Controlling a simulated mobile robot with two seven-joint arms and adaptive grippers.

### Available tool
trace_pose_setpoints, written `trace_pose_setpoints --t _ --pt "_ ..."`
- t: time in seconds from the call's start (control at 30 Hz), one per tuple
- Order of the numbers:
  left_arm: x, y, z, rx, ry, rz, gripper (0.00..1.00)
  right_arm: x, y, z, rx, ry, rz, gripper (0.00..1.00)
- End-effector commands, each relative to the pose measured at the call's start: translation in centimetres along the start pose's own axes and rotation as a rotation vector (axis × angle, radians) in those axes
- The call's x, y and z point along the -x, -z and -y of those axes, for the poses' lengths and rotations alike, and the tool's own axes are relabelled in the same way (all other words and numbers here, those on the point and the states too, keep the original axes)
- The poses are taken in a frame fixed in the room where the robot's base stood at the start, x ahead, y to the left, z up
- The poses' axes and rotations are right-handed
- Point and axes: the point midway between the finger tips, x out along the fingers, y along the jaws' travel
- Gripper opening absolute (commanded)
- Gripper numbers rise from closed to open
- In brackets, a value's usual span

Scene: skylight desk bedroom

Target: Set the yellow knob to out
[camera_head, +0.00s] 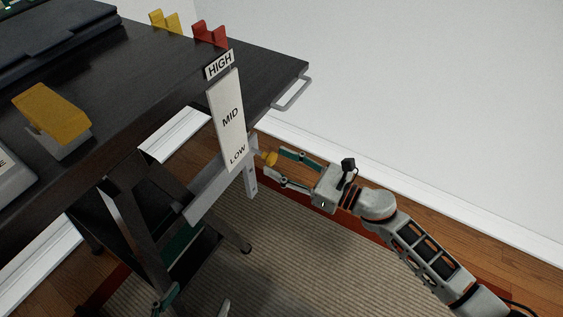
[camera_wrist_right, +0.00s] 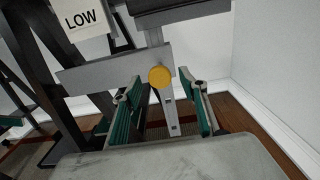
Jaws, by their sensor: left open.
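The yellow knob (camera_head: 270,158) sits at the end of a grey bracket (camera_head: 205,190) below the table, beside the LOW end of a white HIGH/MID/LOW sign (camera_head: 228,120). My right gripper (camera_head: 275,164) reaches in from the right with its fingers apart at the knob. In the right wrist view the round knob (camera_wrist_right: 160,76) shows between the two green fingertips (camera_wrist_right: 160,88), with gaps on both sides. My left gripper (camera_head: 194,301) is partly visible at the bottom edge, below the table, and is open.
The dark table (camera_head: 150,90) carries a yellow-topped rocker (camera_head: 53,112), a yellow bracket (camera_head: 165,21) and a red bracket (camera_head: 210,34). A grey handle (camera_head: 292,94) juts from its right edge. Dark table legs (camera_head: 135,215) stand left. A white wall lies beyond.

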Motion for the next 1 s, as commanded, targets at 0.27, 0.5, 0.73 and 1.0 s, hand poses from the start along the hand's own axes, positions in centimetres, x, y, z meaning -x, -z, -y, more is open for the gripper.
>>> trace_pose_setpoints --t 0.27,0.5,0.73,1.0 --pt "0.0 0.0 0.1 -0.003 0.001 0.000 0.69 1.7 0.1 0.0 -0.002 0.001 -0.002 0.43" --pt "0.0 -0.1 0.1 -0.002 0.001 0.001 0.69 6.6 0.2 0.0 -0.002 0.002 -0.004 0.43" --pt "0.0 -0.1 0.1 -0.002 0.001 0.002 0.69 10.5 0.1 0.0 -0.001 0.001 -0.003 0.43" --pt "0.0 -0.1 0.1 -0.001 0.001 0.002 0.69 12.1 0.0 0.0 0.000 0.000 0.000 0.43"
